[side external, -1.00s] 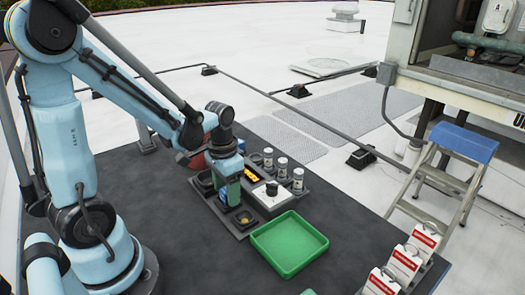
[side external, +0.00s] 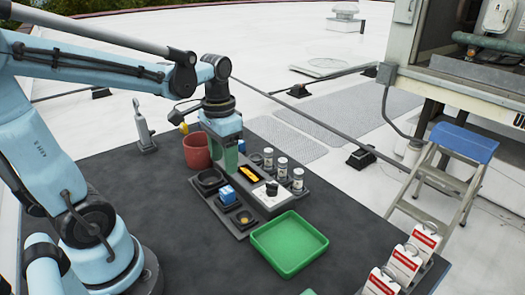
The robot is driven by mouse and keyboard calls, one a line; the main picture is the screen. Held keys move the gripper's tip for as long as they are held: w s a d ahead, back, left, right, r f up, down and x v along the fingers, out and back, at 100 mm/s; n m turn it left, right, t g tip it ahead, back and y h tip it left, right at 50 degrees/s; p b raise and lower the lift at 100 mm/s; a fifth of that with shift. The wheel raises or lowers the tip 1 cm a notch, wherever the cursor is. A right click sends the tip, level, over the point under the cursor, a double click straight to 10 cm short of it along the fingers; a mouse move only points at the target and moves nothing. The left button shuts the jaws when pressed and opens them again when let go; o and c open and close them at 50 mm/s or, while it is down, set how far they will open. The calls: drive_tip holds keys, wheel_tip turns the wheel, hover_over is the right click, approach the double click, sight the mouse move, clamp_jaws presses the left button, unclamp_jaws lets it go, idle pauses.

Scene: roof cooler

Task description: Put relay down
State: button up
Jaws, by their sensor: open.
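A small blue block (side external: 227,194), which looks like the relay, sits in a compartment of the dark organizer tray (side external: 243,236). My gripper (side external: 231,170) is above and behind it, pointing down, with a clear gap between them. Its green finger shows from the side. It is open and appears empty; the far finger is hard to make out.
A red bin (side external: 197,152) stands behind left, and an empty green tray (side external: 289,262) in front.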

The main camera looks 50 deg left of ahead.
drive_tip(key=d+r+t, duration=0.1)
drive_tip(key=d+t, duration=0.6)
drive_tip(key=shift+w+d, duration=0.25)
drive_tip(key=shift+r, duration=0.1)
idle(0.8)
